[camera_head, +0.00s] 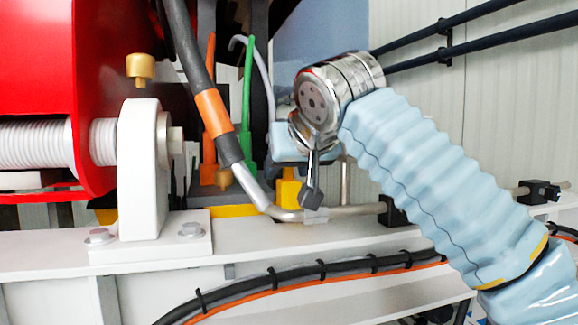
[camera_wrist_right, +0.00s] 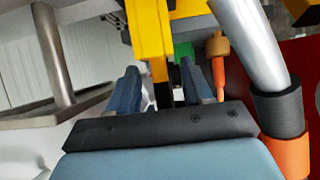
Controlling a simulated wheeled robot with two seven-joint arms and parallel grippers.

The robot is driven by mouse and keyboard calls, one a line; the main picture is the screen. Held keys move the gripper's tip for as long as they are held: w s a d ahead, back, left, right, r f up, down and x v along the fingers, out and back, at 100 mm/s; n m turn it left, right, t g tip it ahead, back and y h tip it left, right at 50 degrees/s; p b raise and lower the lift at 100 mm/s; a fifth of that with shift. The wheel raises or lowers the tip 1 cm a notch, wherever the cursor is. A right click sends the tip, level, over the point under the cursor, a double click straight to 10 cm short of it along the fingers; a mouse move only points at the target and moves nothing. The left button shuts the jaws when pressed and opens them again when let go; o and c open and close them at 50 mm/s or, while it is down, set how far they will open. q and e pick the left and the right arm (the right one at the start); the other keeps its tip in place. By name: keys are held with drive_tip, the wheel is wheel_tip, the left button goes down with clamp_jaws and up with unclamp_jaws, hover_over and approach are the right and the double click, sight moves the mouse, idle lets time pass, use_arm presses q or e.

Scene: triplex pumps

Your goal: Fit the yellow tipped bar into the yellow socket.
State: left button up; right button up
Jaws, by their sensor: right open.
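A yellow block (camera_head: 287,190), which looks like the yellow socket, stands on the white beam just below my right wrist in the head view. My right gripper is mostly hidden there behind the chrome wrist joint. In the right wrist view the right gripper (camera_wrist_right: 165,88) is open. A yellow upright piece (camera_wrist_right: 153,35) reaches down toward the gap between its fingers, with a dark part beside it. I cannot tell whether this is the tipped bar or the socket, or whether the fingers touch it. The left gripper is not in view.
A green bar (camera_head: 247,95) and an orange bar (camera_head: 210,75) stand left of my wrist. A grey pipe with an orange band (camera_head: 212,112) runs close in front. A red housing (camera_head: 45,90) and white bracket (camera_head: 140,170) fill the left. Black hoses (camera_head: 330,272) run along the beam.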

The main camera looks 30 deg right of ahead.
drive_tip(key=p+v, duration=0.3)
drive_tip(key=v, duration=1)
drive_tip(key=shift+s+r, duration=0.2)
drive_tip(key=shift+s, duration=0.15)
